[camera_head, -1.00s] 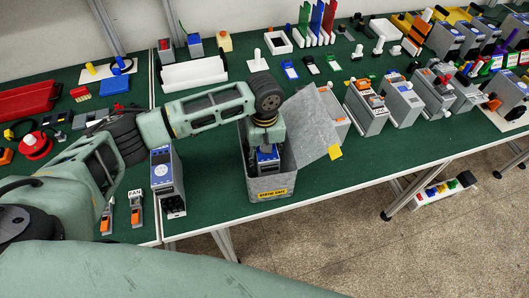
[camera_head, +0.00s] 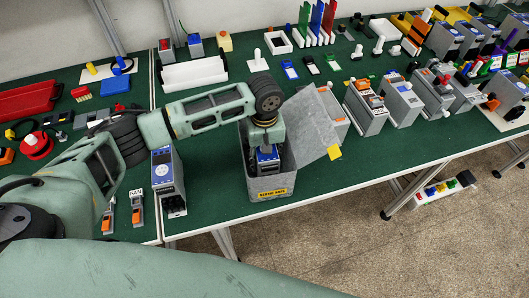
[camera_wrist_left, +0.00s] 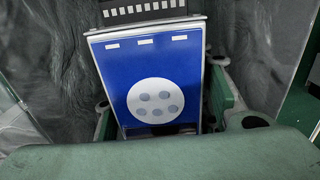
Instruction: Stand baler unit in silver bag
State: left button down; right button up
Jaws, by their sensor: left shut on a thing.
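The silver bag (camera_head: 270,186) stands open on the green bench, grey with a yellow label on its front and its flap folded out to the right. The baler unit (camera_head: 267,155), a grey box with a blue face, is upright inside the bag. In the left wrist view its blue face (camera_wrist_left: 150,80) with a white dotted disc fills the middle, between the bag's inner walls. My left gripper (camera_head: 267,146) reaches down into the bag and is shut on the unit. Whether the unit's base touches the bag's bottom is hidden. My right gripper is not in view.
A similar blue-and-grey unit (camera_head: 167,175) stands left of the bag near the bench's front edge. Several grey units, including one with orange parts (camera_head: 367,108), stand to the right. Green bench surface is clear in front of them.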

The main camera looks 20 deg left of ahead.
pick_arm(q)
jog(key=shift+s+f, duration=0.15)
dwell(0.6)
jog(key=c, duration=0.8)
grip_release()
jog(key=shift+c, duration=0.2)
notch_tip(320, 180, up, 12)
jog(key=shift+r, duration=0.1)
